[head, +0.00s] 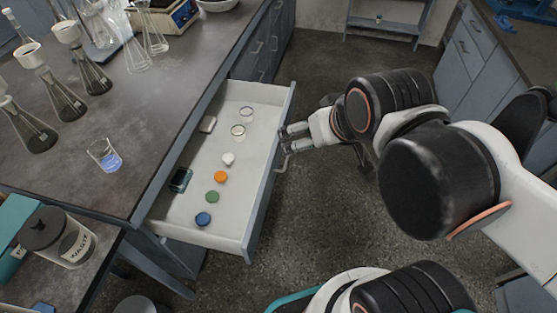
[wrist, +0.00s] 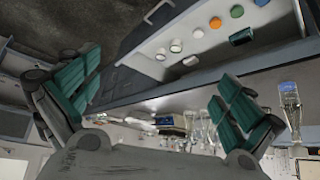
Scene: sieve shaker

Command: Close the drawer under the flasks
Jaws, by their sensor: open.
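The drawer (head: 185,225) is pulled out from under the dark bench top that carries the flasks (head: 38,135). Its pale inside holds small jars, coloured caps and a dark item. Its grey front carries a handle (head: 284,164). My gripper (head: 286,140) is just outside the front, near the handle; I cannot tell whether it touches. In the wrist view my gripper (wrist: 155,70) has its two teal-padded fingers spread wide with nothing between them. The drawer also shows at the top of the wrist view (wrist: 150,48).
A waste jar (head: 50,240) stands at the lower left, and a beaker (head: 104,156) of blue liquid is on the bench top (head: 135,125). Grey cabinets (head: 468,50) stand at the right. The floor (head: 320,75) between bench and cabinets is clear.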

